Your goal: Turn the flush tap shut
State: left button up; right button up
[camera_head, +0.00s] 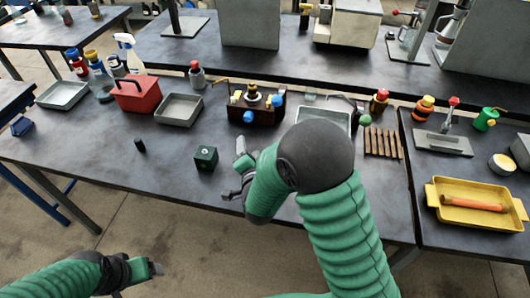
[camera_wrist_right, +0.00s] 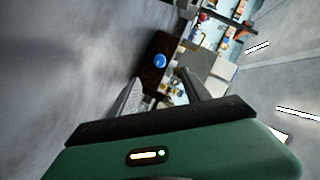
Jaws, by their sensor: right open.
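I cannot tell for certain which knob is the flush tap. In the right wrist view the brown unit (camera_wrist_right: 152,48) and its blue knob (camera_wrist_right: 160,61) lie ahead of the fingers. My right gripper (camera_head: 238,170) is open and empty above the table, in front of the unit and apart from it. Its fingers also show in the wrist view (camera_wrist_right: 160,95). My left gripper (camera_head: 153,268) is low at the bottom left, away from the table items.
A dark green cube (camera_head: 205,158) and a small black cylinder (camera_head: 140,145) stand left of my right gripper. Grey trays (camera_head: 180,108) and a red carrier (camera_head: 137,95) stand further left. My right arm covers part of a metal tray (camera_head: 322,113). The front left tabletop is clear.

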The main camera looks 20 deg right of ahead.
jog(key=shift+d+f+m+h, duration=0.25)
jog(key=shift+f+m+h, duration=0.05)
jog(key=shift+f+m, duration=0.1)
send_near(248, 121)
jog(key=x, duration=0.8)
jog(key=shift+w+a, duration=0.15)
jog(key=shift+w, duration=0.35)
jog(key=shift+w+d, duration=0.15)
jog(key=shift+d, duration=0.1)
pick_arm(q)
jog(key=shift+w+d+f, duration=0.35)
jog(key=shift+w, duration=0.05)
pick_arm(e)
jog(key=shift+d, duration=0.1)
pick_arm(q)
jog(key=shift+a+p, duration=0.1)
jog(key=shift+p, duration=0.2)
pick_arm(e)
jog(key=shift+f, duration=0.1)
grip_shut()
